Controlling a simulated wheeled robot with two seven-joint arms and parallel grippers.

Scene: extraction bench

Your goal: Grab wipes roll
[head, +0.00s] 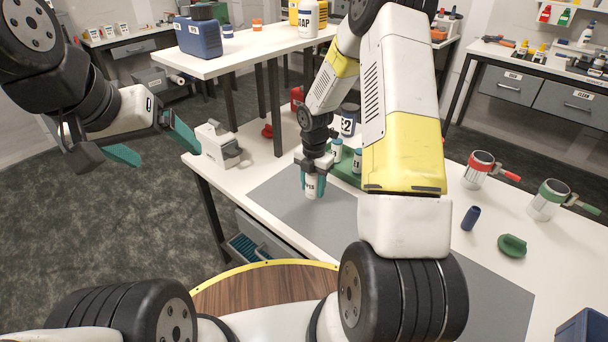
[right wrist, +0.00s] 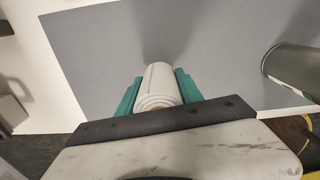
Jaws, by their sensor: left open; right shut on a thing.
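The wipes roll is a white cylinder with dark lettering (head: 313,187), upright over the grey mat (head: 270,197) in the head view. My right gripper (head: 314,168) is shut around it from above, with teal fingers on both sides. In the right wrist view the roll (right wrist: 158,82) lies between the two fingers (right wrist: 158,92), its wound end facing the camera. I cannot tell whether its bottom touches the mat. My left gripper (head: 151,143) is open and empty, off the left edge of the bench.
A white device (head: 212,146) stands at the bench's left corner. A green rack (head: 345,172) with small bottles is just behind the roll. Red-banded (head: 478,170) and green-banded (head: 548,200) cups, a blue cylinder (head: 470,218) and a green item (head: 512,246) are on the right. The front mat is clear.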

